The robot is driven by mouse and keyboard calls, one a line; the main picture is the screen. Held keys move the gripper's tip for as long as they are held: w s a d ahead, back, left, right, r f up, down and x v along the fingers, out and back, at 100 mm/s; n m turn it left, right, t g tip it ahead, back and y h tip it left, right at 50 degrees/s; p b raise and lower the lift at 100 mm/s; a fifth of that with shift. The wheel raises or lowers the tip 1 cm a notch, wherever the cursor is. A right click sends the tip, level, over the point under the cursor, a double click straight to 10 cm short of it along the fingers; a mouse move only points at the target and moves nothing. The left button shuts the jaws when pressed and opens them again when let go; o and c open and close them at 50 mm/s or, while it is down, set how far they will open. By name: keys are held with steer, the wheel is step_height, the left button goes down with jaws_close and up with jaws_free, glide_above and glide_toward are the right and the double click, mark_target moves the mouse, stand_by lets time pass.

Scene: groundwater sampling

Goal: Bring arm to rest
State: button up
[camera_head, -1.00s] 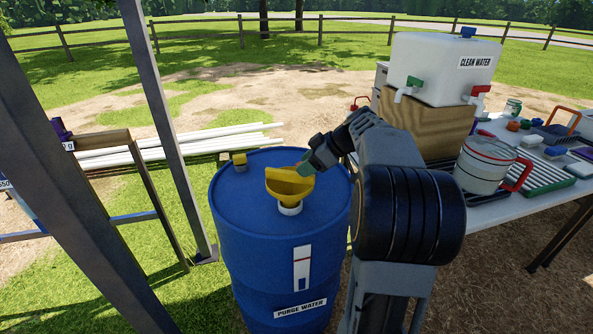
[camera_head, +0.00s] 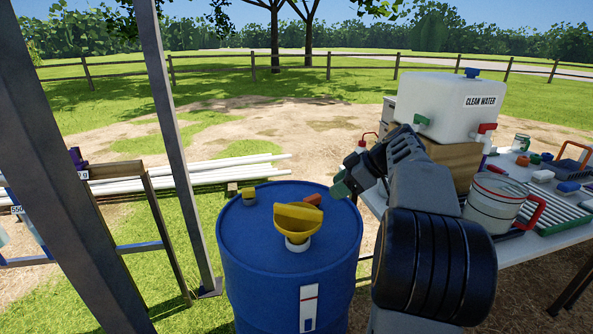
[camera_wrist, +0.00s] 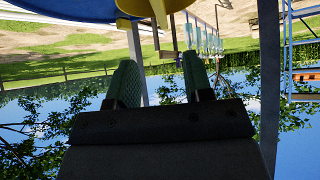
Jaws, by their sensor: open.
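My gripper (camera_wrist: 163,85) is open and empty in the wrist view, its two green fingers apart with only background between them. In the head view my gripper (camera_head: 341,190) is a small green tip just right of the yellow funnel (camera_head: 293,222), above the right edge of the blue purge water drum (camera_head: 250,235). It does not appear to touch the funnel. My arm is folded at the right of the drum and hides part of the table. The wrist view is upside down and also shows the drum (camera_wrist: 60,10) and the funnel (camera_wrist: 150,8).
A grey metal post (camera_head: 175,140) stands left of the drum. On the right, a table (camera_head: 510,250) holds the clean water tank (camera_head: 450,105), a measuring jug (camera_head: 494,203) and several small items. White pipes (camera_head: 215,172) lie on the ground behind the drum.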

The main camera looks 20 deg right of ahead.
steer(key=s+f+m+g+h+p, duration=0.2)
steer(key=s+f+m+h, duration=0.15)
steer(key=f+m, duration=0.55)
steer(key=s+a+r+h+p, duration=0.1)
steer(key=s+a+r+p, duration=0.3)
steer(key=a, duration=0.5)
steer(key=s+a+r+h+p, duration=0.2)
steer(key=s+a+r+p, duration=0.2)
steer(key=s+a+p, duration=0.3)
steer(key=a+p, duration=0.1)
steer(key=a, duration=0.2)
steer(key=shift+s+r+m, duration=0.15)
steer(key=shift+r+m, duration=0.15)
steer(key=shift+r, duration=0.1)
steer(key=shift+h, duration=0.25)
